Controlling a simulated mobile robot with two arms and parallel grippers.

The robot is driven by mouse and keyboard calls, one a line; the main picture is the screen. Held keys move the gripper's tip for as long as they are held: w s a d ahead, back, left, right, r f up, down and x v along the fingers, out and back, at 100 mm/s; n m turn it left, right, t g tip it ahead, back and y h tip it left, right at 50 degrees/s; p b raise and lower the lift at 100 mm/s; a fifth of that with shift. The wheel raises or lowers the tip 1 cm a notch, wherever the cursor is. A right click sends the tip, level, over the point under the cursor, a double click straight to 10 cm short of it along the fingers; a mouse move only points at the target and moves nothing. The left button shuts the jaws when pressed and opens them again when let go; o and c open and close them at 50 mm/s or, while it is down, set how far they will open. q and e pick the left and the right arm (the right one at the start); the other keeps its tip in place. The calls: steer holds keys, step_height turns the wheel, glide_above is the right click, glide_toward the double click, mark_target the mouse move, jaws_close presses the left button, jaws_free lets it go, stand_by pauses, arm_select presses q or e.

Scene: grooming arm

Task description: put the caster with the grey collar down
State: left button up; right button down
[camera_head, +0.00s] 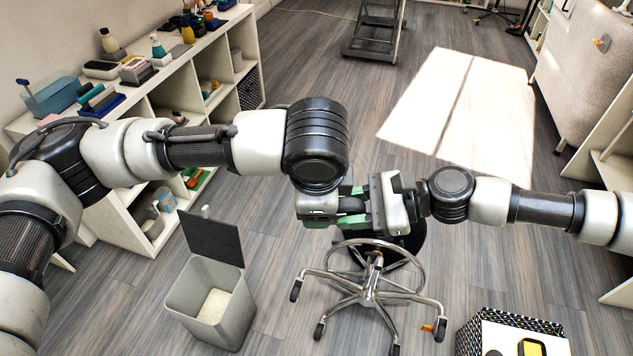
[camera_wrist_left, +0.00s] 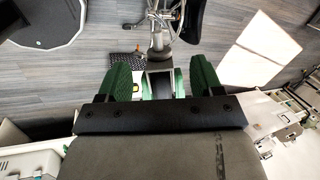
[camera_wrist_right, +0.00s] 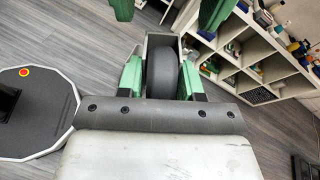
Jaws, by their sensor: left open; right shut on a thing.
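My right gripper (camera_head: 362,206) is shut on the caster (camera_wrist_right: 161,72), a black wheel with a grey piece around it, held in the air. In the head view the caster (camera_head: 350,206) is mostly hidden between the grippers. My left gripper (camera_wrist_left: 160,70) is open and faces the right one closely. Its green fingers stand to either side of the caster's grey part in the left wrist view, apart from it as far as I can tell. The caster's collar is not clearly visible.
Below the grippers stands a chrome stool base (camera_head: 369,294) with casters, one with an orange collar (camera_head: 428,327). A grey bin (camera_head: 232,309) with its lid up is to the left. A white shelf (camera_head: 150,100) holds many items. A patterned box (camera_head: 467,338) is at front right.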

arm_select(q)
steer(key=x, duration=0.5)
steer(key=shift+w+f, duration=0.1)
steer(key=shift+f, duration=0.2)
steer(key=shift+c, duration=0.3)
steer(key=c, duration=1)
arm_select(e)
steer(key=c, duration=0.7)
jaws_free()
steer(key=shift+o, duration=0.2)
